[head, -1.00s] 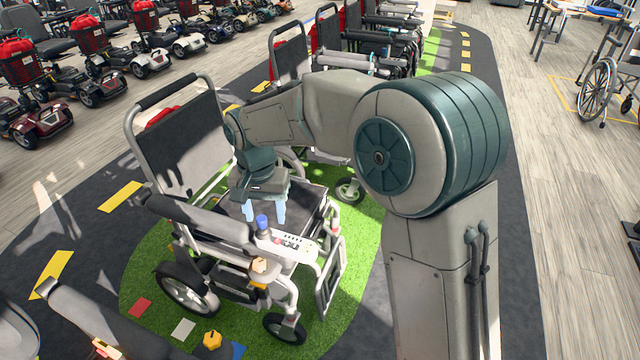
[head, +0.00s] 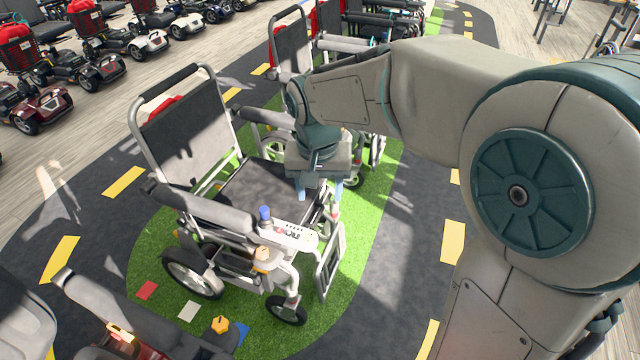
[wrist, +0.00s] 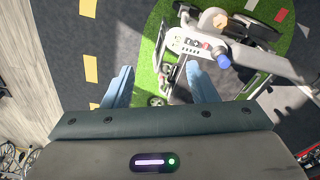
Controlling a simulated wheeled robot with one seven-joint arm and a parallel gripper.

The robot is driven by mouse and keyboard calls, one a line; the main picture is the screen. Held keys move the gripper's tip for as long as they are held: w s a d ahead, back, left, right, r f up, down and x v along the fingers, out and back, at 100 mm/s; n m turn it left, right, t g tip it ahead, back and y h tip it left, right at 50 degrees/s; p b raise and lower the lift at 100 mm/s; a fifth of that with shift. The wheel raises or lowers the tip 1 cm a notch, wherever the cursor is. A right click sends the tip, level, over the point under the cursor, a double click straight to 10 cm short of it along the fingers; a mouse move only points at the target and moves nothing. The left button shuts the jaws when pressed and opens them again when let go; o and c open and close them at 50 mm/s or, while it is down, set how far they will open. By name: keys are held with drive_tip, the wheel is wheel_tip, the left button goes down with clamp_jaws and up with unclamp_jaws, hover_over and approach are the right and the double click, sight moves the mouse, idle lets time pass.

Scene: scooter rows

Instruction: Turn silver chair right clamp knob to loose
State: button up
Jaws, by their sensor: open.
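The silver chair (head: 175,130) is a powered wheelchair with a silver frame and dark seat, standing on green turf. A tan knob (head: 262,253) sits low beside its near armrest, by the white control panel (head: 288,235) and blue joystick (head: 265,213). It looks like the right clamp knob; its setting is too small to read. In the wrist view the knob (wrist: 213,19) is at the top, right of centre. My gripper (head: 319,193) is open and empty, pointing down above the far front side of the seat, apart from the knob. Its blue fingers (wrist: 160,72) also show in the wrist view.
Other wheelchairs (head: 350,50) stand close behind, and another dark armrest (head: 130,310) is at the near left. A yellow-orange knob (head: 220,325) shows near the bottom. Scooters (head: 60,70) line the back left. Dark floor (head: 410,220) right of the turf is clear.

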drive_tip(key=m+t+b, duration=0.2)
drive_tip(key=t+b, duration=0.1)
drive_tip(key=b, duration=1.8)
approach(262, 251)
drive_tip(key=shift+h, duration=0.3)
drive_tip(key=b+x, duration=0.1)
drive_tip(key=x, duration=0.1)
drive_tip(key=b+x, duration=0.1)
drive_tip(key=x, duration=0.2)
drive_tip(key=b+x, duration=0.2)
drive_tip(key=x, duration=0.1)
drive_tip(key=shift+w+a+f, duration=0.15)
drive_tip(key=shift+a+f, duration=0.1)
drive_tip(key=c, duration=1)
